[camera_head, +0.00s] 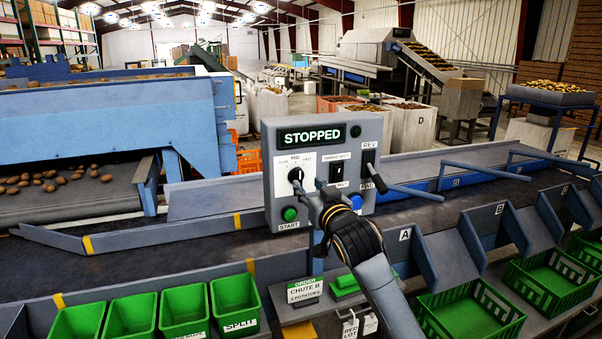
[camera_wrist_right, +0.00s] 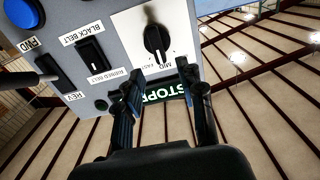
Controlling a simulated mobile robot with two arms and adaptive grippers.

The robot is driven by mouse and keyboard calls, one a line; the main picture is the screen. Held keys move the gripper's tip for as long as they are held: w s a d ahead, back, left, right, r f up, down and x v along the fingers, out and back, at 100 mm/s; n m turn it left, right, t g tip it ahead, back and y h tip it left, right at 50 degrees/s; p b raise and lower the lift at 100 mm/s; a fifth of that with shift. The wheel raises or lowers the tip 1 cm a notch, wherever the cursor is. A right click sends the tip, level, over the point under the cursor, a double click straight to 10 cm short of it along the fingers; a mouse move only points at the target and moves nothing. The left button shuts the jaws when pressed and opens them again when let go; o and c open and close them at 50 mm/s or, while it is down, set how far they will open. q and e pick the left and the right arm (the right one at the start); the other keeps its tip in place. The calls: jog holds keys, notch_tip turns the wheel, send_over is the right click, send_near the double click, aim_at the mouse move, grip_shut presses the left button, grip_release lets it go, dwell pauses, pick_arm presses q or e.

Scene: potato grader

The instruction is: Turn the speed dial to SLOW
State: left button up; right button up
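The speed dial (camera_head: 296,174) is a black knob on a white plate at the left of the grey control panel (camera_head: 356,205). In the right wrist view the dial (camera_wrist_right: 156,38) shows beyond the fingertips, its pointer seemingly toward the MID label. The panel display (camera_head: 311,136) reads STOPPED. My right gripper (camera_head: 314,192) is in front of the panel, close to the dial. In the wrist view its two fingers (camera_wrist_right: 162,88) stand apart with nothing between them, and I see no contact with the dial. My left gripper is not in view.
Below the dial is a green START button (camera_head: 289,214); a blue button (camera_head: 355,201) and a black rocker switch (camera_head: 337,172) are to its right. A lever (camera_head: 376,180) sticks out at the panel's right. Green bins (camera_head: 185,308) line the front, with the belt behind.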

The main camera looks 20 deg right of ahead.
aim_at(300, 175)
jog(key=w+p, duration=0.1)
jog(key=w, duration=0.3)
jog(key=shift+r, duration=0.1)
jog(key=shift+w, duration=0.95)
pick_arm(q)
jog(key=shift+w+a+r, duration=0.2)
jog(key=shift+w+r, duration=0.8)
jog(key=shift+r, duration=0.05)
pick_arm(e)
grip_shut()
